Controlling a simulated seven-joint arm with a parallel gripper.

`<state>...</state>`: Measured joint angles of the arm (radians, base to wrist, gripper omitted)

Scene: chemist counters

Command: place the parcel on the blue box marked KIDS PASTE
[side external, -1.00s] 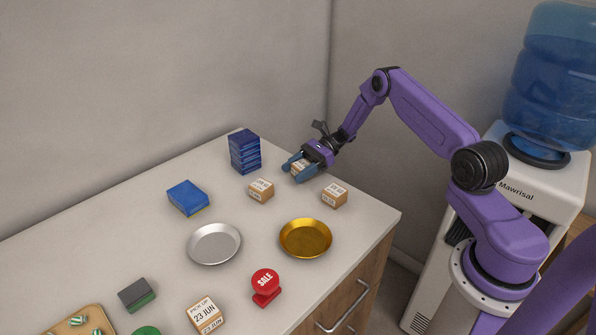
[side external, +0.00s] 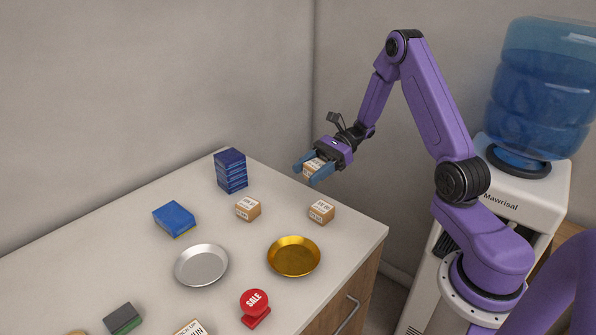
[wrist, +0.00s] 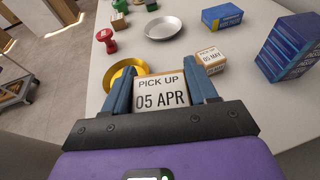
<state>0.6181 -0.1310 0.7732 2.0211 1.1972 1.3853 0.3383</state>
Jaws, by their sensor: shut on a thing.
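My gripper (side external: 312,172) is shut on a small tan parcel (wrist: 160,92) with a white label reading PICK UP 05 APR. It holds the parcel above the counter, near the back right corner. A flat blue box (side external: 174,218) lies on the counter at the left, apart from my gripper; it also shows in the wrist view (wrist: 222,16). A stack of dark blue boxes (side external: 230,171) stands at the back; it shows at the right of the wrist view (wrist: 288,46). I cannot clearly read KIDS PASTE on either.
Two other tan parcels (side external: 248,208) (side external: 321,211) sit on the counter below my gripper. A silver dish (side external: 202,265), a gold dish (side external: 294,256) and a red SALE stamp (side external: 255,308) are nearer the front. The counter around the flat blue box is clear.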

